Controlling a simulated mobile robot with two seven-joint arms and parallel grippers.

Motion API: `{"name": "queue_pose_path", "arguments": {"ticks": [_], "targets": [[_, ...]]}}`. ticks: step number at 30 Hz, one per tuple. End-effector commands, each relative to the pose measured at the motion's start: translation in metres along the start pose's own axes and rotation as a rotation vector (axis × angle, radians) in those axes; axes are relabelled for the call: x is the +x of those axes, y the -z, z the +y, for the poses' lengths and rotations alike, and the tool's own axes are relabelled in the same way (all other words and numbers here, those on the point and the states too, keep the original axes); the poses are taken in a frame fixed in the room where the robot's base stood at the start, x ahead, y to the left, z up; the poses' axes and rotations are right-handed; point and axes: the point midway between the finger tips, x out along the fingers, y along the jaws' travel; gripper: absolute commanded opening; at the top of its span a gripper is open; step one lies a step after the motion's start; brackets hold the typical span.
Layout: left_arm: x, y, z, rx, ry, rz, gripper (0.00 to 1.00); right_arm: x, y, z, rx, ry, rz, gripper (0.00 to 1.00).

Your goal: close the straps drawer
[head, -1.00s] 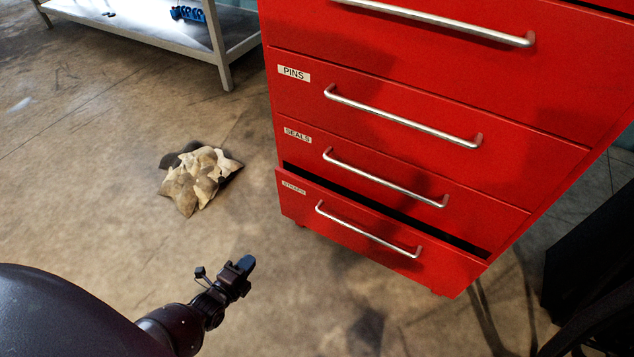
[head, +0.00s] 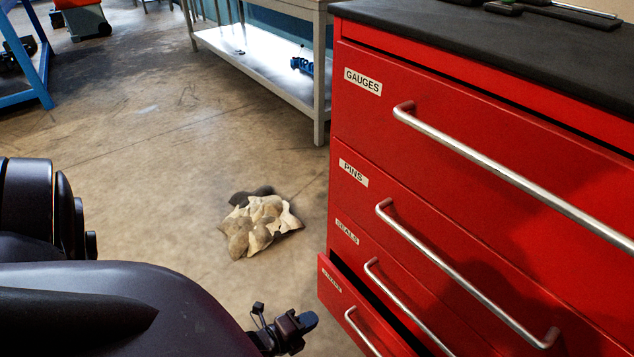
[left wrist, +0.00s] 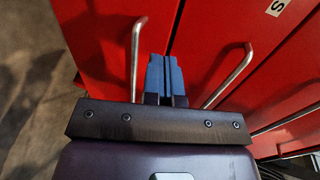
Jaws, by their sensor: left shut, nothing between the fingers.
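The straps drawer (head: 350,318) is the lowest drawer of the red cabinet. It stands slightly open, with a dark gap along its top edge, and its bar handle (head: 360,331) runs out of the bottom of the head view. My left gripper (head: 307,321) is in front of the drawer, to its left, shut and empty. In the left wrist view the shut fingers (left wrist: 165,76) point at the red fronts, between two bar handles. I cannot tell whether they touch the front. My right gripper is out of view.
Drawers labelled gauges (head: 480,150), pins (head: 440,250) and seals (head: 385,275) above look shut. A metal shelf bench (head: 262,72) stands behind. The floor at left is mostly clear.

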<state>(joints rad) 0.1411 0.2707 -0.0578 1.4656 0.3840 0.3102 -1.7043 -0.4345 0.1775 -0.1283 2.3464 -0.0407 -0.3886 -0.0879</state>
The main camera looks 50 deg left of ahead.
Motion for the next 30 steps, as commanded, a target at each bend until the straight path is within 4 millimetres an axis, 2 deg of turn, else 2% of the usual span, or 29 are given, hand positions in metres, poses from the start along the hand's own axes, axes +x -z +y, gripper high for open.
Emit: {"name": "queue_pose_path", "arguments": {"ticks": [1, 12, 18, 24, 30], "targets": [[0.008, 0.0, 0.005, -0.001, -0.005, 0.001, 0.0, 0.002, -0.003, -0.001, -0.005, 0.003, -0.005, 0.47], [0.07, 0.0, 0.006, 0.0, -0.006, 0.0, 0.0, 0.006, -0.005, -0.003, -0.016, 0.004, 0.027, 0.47], [0.098, 0.0, -0.003, 0.0, -0.003, 0.0, 0.0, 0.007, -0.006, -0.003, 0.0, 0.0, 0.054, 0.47], [0.113, -0.001, -0.009, 0.0, -0.001, -0.001, 0.0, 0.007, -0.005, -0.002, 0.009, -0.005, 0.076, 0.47], [0.116, -0.001, -0.011, -0.001, 0.0, -0.001, 0.0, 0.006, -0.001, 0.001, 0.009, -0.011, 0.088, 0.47]]}}
